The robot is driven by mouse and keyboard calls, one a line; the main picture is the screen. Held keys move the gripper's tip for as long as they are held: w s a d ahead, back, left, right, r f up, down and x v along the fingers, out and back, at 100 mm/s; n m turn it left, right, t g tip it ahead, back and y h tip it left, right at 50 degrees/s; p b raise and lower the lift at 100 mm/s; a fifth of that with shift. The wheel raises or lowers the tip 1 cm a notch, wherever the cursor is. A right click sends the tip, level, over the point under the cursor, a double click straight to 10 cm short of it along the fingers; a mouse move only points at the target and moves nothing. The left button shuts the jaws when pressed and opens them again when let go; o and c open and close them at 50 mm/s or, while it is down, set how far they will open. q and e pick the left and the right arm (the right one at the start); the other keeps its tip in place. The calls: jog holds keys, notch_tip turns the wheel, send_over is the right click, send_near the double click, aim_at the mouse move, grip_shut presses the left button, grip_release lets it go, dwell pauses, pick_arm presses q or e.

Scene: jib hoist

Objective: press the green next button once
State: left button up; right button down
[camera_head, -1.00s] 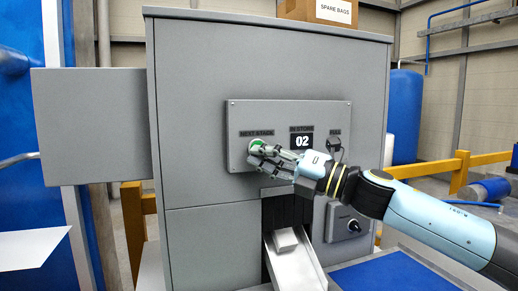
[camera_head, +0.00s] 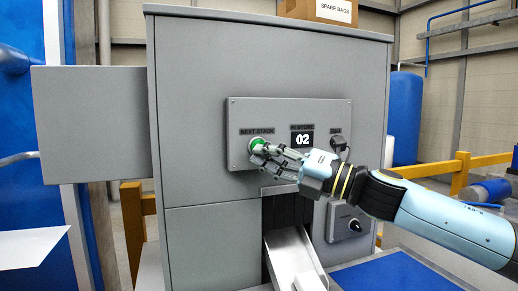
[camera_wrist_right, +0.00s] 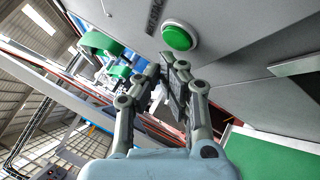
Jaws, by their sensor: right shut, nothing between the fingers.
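The round green button (camera_head: 257,142) sits under the label NEXT STACK on the grey panel (camera_head: 240,112) of a large cabinet. It shows whole, in a pale ring, in the right wrist view (camera_wrist_right: 179,37). My right gripper (camera_head: 258,156) is shut and empty, its fingertips just below the button in the head view. I cannot tell the exact distance to the panel. My left gripper is not in view.
A display (camera_head: 302,139) reads 02, with a dark knob-like part (camera_head: 339,143) to its right. Below is a metal chute (camera_head: 290,250) with a pale block (camera_head: 309,281) low on it. A smaller panel with a black knob (camera_head: 354,225) sits right of the chute.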

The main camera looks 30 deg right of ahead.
jog(key=s+p, duration=0.2)
jog(key=s+a+p, duration=0.1)
jog(key=s+p, duration=0.2)
jog(key=shift+a, duration=0.1)
dwell(0.6)
